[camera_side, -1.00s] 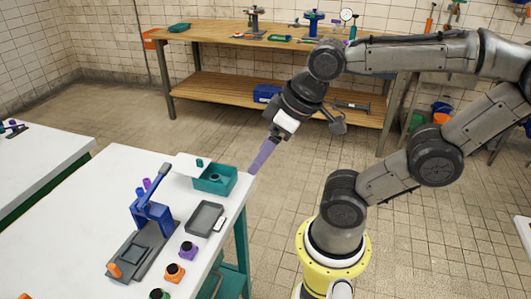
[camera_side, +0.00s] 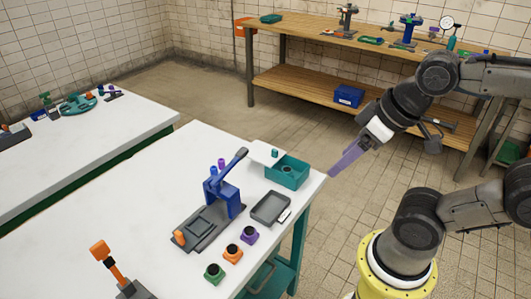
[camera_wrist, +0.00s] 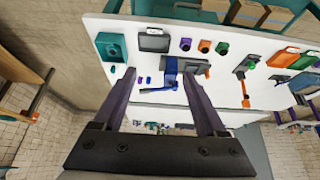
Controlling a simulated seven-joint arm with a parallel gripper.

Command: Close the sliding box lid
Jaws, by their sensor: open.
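The teal box (camera_side: 288,172) stands near the far right corner of the white table and is open, with something small and dark inside. Its pale lid (camera_side: 266,152) extends from the box's far left side, with a small teal knob (camera_side: 275,154) on top. The box also shows at upper left in the wrist view (camera_wrist: 111,46); its lid blends into the white table there. My gripper (camera_side: 333,173) has purple fingers and hangs just beyond the table edge, right of the box and not touching it. In the wrist view my gripper (camera_wrist: 158,72) is open and empty.
A grey tray (camera_side: 271,208) lies in front of the box. A blue lever press (camera_side: 223,195) stands left of it. Purple, orange and green dark-topped pieces (camera_side: 233,251) line the near edge. An orange-handled lever (camera_side: 108,262) stands at front left. Free floor lies beyond the right edge.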

